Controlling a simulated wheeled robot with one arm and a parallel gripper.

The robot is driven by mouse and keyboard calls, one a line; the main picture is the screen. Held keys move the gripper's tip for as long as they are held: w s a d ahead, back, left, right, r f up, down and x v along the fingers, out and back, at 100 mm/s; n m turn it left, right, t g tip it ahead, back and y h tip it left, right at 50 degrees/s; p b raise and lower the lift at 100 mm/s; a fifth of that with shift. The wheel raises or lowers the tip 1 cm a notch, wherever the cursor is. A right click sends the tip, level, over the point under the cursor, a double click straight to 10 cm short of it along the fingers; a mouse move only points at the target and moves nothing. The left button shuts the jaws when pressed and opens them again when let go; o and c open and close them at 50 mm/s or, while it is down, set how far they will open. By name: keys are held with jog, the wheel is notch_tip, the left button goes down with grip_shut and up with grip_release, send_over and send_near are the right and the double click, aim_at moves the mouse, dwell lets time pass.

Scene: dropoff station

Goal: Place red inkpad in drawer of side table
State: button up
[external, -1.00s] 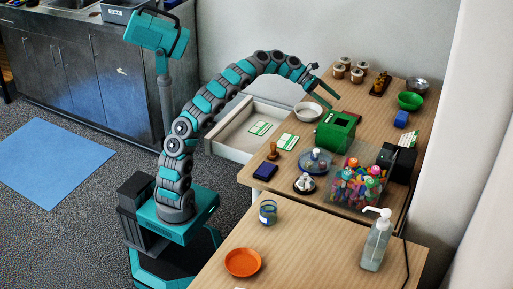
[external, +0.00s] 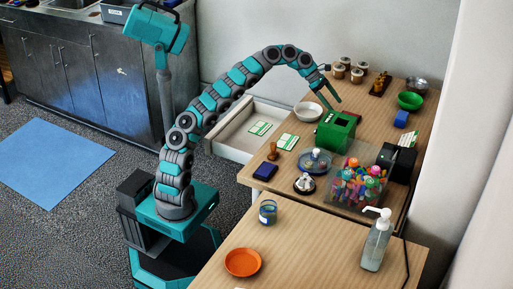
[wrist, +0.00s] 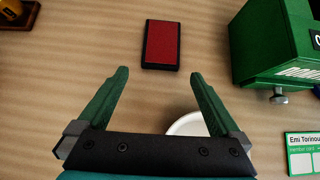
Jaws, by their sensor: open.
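The red inkpad (wrist: 161,44), a red pad with a black rim, lies flat on the wooden table in the wrist view, just beyond my fingertips. I cannot make it out in the external view. My gripper (wrist: 160,73) is open and empty, with green fingers pointing toward the inkpad and apart from it. In the external view my gripper (external: 332,96) is over the side table (external: 352,108), behind the green box. The drawer (external: 230,134) stands pulled out on the table's left side, with a green and white card in it.
A green box (external: 335,131) is close to my gripper, and a white bowl (external: 308,112) is left of it. Several cups (external: 340,70) and a wood-based item (external: 379,84) stand farther back. A clear bin (external: 352,195) of colourful items is nearer the front.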

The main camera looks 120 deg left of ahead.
jog(key=x, duration=0.4)
jog(key=c, duration=1.5)
jog(key=shift+r, duration=0.15)
jog(key=shift+w+d+r+p, duration=0.1)
jog(key=shift+r+p, duration=1)
jog(key=shift+r, duration=3.7)
